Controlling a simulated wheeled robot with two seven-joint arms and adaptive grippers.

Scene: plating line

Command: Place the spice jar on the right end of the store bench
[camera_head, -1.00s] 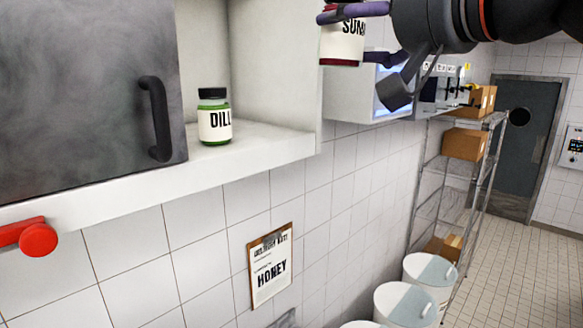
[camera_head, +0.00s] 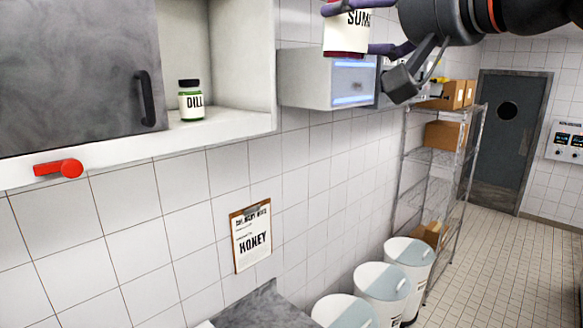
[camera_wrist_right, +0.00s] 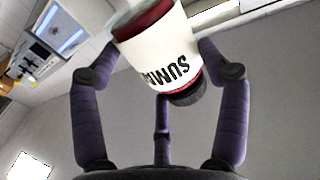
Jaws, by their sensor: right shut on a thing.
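The spice jar (camera_head: 347,38), with a white label reading "SUM…" and dark red contents, is at the top of the head view. My right gripper (camera_head: 372,30) is shut on it and holds it up in the air, clear of the cabinet. In the right wrist view the jar (camera_wrist_right: 158,50) sits between the purple fingers of the right gripper (camera_wrist_right: 162,75), its dark lid pointing down and right. A grey bench top (camera_head: 265,308) shows at the bottom edge of the head view; I cannot tell if it is the store bench. My left gripper is out of view.
A wall cabinet (camera_head: 235,125) holds a green DILL jar (camera_head: 191,102) beside its grey door (camera_head: 80,75). A clipboard (camera_head: 251,238) reading HONEY hangs on the tiled wall. White bins (camera_head: 383,292) and a wire shelf (camera_head: 425,170) with boxes stand along the wall.

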